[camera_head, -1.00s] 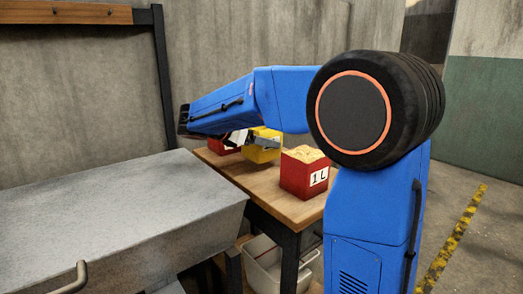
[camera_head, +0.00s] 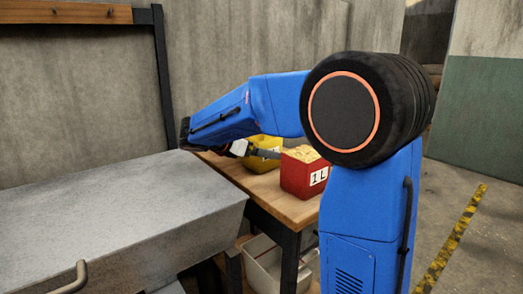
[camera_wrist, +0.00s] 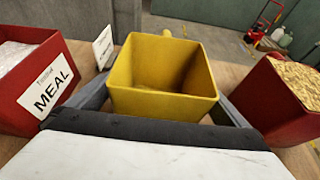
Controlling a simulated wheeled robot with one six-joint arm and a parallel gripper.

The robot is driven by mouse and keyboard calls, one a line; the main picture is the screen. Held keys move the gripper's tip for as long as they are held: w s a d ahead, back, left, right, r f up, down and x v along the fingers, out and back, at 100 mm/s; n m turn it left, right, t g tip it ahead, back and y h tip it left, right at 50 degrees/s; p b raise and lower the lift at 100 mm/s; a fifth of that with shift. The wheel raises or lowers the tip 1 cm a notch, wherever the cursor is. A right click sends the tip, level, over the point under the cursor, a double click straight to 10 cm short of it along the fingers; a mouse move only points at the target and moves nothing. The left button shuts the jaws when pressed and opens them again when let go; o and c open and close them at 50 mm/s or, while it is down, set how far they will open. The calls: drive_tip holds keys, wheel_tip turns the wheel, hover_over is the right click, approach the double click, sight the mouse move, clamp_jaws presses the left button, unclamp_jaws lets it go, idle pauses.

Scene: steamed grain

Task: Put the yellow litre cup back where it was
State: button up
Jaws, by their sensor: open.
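The yellow litre cup (camera_wrist: 162,100) appears upright on the wooden table (camera_head: 287,208), its open top toward the wrist camera and its inside looking empty. In the head view the yellow cup (camera_head: 262,164) is partly covered by my arm. My gripper (camera_wrist: 165,112) is open, with one grey finger on each side of the cup. Whether either finger touches the cup is hard to tell. In the head view my gripper (camera_head: 252,150) is low over the table, its far finger hidden.
A red box marked MEAL (camera_wrist: 35,85) with pale contents stands close on the left, and a white card (camera_wrist: 103,48) behind it. A red 1 L box of grain (camera_head: 303,178) stands close on the right. A grey metal counter (camera_head: 110,205) lies nearer.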

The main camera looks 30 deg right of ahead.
drive_tip(key=shift+a+r, duration=0.2)
drive_tip(key=v, duration=1.1)
drive_tip(key=shift+a, duration=0.25)
drive_tip(key=shift+s+r, duration=0.1)
